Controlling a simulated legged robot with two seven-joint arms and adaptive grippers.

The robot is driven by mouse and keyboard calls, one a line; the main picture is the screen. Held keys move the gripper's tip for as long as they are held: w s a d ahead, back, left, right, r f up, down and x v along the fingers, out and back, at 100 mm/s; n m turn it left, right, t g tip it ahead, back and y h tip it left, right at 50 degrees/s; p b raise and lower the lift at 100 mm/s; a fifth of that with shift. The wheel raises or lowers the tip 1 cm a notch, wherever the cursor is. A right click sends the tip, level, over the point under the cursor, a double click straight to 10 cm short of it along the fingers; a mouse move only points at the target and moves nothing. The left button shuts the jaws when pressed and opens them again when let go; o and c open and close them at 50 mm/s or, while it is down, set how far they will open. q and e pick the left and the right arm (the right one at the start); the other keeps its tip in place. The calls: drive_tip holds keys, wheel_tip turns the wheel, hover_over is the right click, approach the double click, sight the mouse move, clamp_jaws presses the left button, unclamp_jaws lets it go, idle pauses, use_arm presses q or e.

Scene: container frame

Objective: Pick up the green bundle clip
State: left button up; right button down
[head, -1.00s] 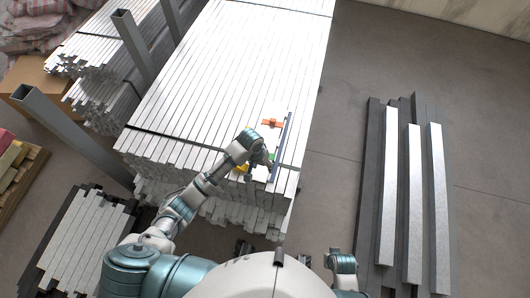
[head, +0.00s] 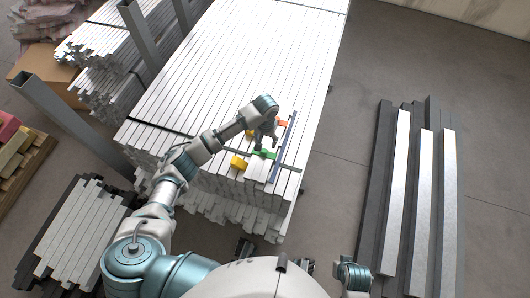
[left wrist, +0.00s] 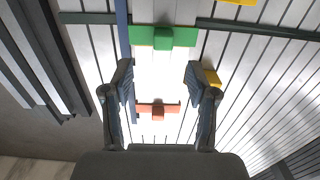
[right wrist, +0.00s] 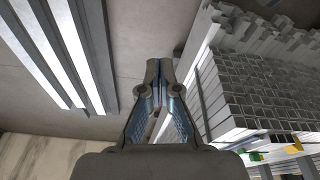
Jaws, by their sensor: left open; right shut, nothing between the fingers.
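The green bundle clip (head: 263,155) lies on top of the stack of white bars near its front end, beside a long thin blue-grey bar. In the left wrist view the green clip (left wrist: 164,38) is a flat green strip with a darker raised block in its middle, beyond the fingertips. My left gripper (left wrist: 158,72) is open and empty above the stack, its fingers apart and not touching the clip. In the head view my left gripper (head: 268,143) hangs close over the clip. My right gripper (right wrist: 153,66) is shut and empty, off to the right of the stack.
An orange clip (left wrist: 158,110) and a yellow clip (head: 239,162) lie near the green one. A dark strap (left wrist: 255,29) crosses the bars. Upright grey posts (head: 139,35) stand left of the stack. Long bars (head: 424,190) lie on the floor at right, with clear floor between.

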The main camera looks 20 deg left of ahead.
sight(264, 150)
use_arm(q)
drive_tip(key=shift+d+f, duration=0.25)
drive_tip(key=shift+f, duration=0.7)
drive_tip(key=shift+a+f, duration=0.1)
drive_tip(key=shift+f, duration=0.2)
drive_tip(key=f, duration=0.1)
drive_tip(key=a+f+b, duration=0.1)
drive_tip(key=f, duration=0.1)
drive_tip(key=f+b, duration=0.1)
drive_tip(key=shift+s+a+f, duration=0.2)
drive_tip(key=shift+a+f, duration=0.05)
drive_tip(key=shift+a, duration=0.05)
drive_tip(key=shift+d+f, duration=0.1)
drive_tip(key=shift+f, duration=0.1)
drive_tip(key=shift+d, duration=0.2)
drive_tip(key=shift+d+r, duration=0.1)
drive_tip(key=shift+d, duration=0.25)
drive_tip(key=c, duration=0.7)
drive_tip(key=shift+a, duration=0.15)
drive_tip(key=c, duration=0.4)
drive_tip(key=shift+a, duration=0.3)
clamp_jaws()
use_arm(e)
drive_tip(key=w+a+r+t, duration=0.2)
drive_tip(key=w+r+t, duration=0.1)
drive_tip(key=w, duration=0.2)
drive_tip(key=shift+w+a+t+y, duration=0.25)
drive_tip(key=shift+w+t+y, duration=0.05)
drive_tip(key=shift+y, duration=0.1)
